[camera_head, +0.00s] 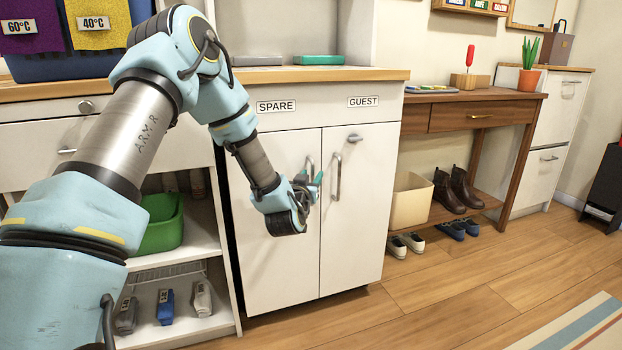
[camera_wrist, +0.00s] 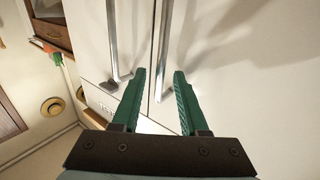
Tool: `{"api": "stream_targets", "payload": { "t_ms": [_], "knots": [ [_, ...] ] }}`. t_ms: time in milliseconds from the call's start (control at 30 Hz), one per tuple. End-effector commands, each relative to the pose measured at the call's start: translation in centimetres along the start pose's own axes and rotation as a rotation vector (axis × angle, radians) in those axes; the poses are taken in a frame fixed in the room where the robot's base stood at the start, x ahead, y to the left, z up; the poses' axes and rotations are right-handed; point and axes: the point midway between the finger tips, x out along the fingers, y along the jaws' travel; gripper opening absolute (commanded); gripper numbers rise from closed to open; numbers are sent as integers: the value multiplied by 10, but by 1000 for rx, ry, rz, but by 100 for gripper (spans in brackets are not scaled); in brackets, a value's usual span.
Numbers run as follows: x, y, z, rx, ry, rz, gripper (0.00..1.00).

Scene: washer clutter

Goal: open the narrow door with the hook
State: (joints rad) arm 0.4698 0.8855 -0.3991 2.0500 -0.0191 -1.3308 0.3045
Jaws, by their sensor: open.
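My gripper (camera_head: 315,183) is open in front of the left cabinet door (camera_head: 270,225), under the "SPARE" label, at its bar handle (camera_head: 309,166). In the wrist view, my green fingers (camera_wrist: 160,72) stand apart with that handle (camera_wrist: 163,48) in the gap between them; I cannot tell whether either touches it. The right door (camera_head: 362,215), under "GUEST", looks narrower in the head view and has its own bar handle (camera_head: 336,176). A small silver fitting, perhaps a hook (camera_head: 355,137), sits near its top. Both doors look shut.
A wooden side table (camera_head: 480,97) stands right of the cabinet, with a cream bin (camera_head: 410,198) and shoes below. Open shelves with a green basin (camera_head: 160,222) are at left. The floor (camera_head: 440,280) in front is clear.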

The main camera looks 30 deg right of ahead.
Motion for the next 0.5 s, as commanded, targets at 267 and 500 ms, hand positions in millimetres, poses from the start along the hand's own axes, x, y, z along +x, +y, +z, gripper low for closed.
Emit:
{"api": "stream_targets", "payload": {
  "t_ms": [267, 500],
  "knots": [
    [1, 0, 0, 0, 0, 0, 42],
    [1, 0, 0, 0, 0, 0, 15]
  ]
}}
